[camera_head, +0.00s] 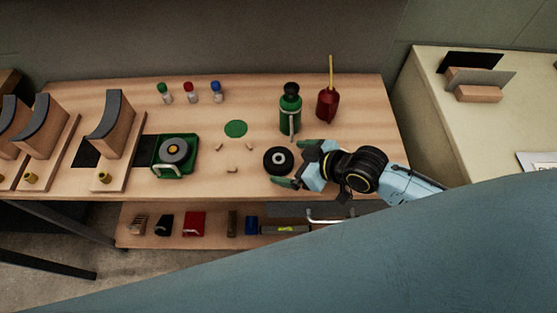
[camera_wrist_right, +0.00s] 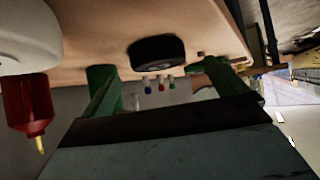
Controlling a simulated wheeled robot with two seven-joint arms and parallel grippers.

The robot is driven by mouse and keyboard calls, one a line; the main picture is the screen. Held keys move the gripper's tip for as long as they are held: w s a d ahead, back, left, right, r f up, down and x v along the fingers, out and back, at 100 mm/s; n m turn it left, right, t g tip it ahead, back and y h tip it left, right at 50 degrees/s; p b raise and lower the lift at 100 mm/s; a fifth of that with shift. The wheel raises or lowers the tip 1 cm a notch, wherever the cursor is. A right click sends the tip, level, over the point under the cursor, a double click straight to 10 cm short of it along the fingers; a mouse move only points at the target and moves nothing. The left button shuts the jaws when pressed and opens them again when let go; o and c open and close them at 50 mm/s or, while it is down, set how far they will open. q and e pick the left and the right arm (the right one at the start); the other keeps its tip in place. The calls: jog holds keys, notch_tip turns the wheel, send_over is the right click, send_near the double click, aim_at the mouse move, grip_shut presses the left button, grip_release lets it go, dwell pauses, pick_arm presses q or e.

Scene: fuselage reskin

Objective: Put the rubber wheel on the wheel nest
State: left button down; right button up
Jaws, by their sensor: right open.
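The rubber wheel (camera_head: 279,160) is black with a pale hub and lies flat on the wooden bench. It also shows in the right wrist view (camera_wrist_right: 157,52), ahead of and between the fingers. My right gripper (camera_head: 291,165) is open, with its green fingertips at the right side of the wheel. The right wrist view shows the gripper (camera_wrist_right: 165,85) with nothing held. Three small wooden pieces, one of them (camera_head: 232,169), stand spaced apart left of the wheel around bare bench; this looks like the wheel nest. My left gripper is not in view.
A green bottle (camera_head: 290,112) and a red oil can (camera_head: 328,104) stand behind the wheel. A green disc (camera_head: 235,128) lies behind the wooden pieces. A green tray (camera_head: 160,168) holds a grey round item at left. Three small bottles (camera_head: 189,93) stand farther back.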

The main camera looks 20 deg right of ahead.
aim_at(278, 158)
jog(key=b+x, duration=0.1)
jog(key=x, duration=0.3)
jog(key=shift+w+a, duration=0.25)
jog(key=shift+w, duration=0.1)
jog(key=shift+w+a+f, duration=0.1)
jog(key=shift+w+f, duration=0.05)
jog(key=shift+c, duration=0.3)
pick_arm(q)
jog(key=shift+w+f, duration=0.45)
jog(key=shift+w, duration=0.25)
pick_arm(e)
jog(key=c, duration=1.3)
jog(key=shift+o, duration=0.2)
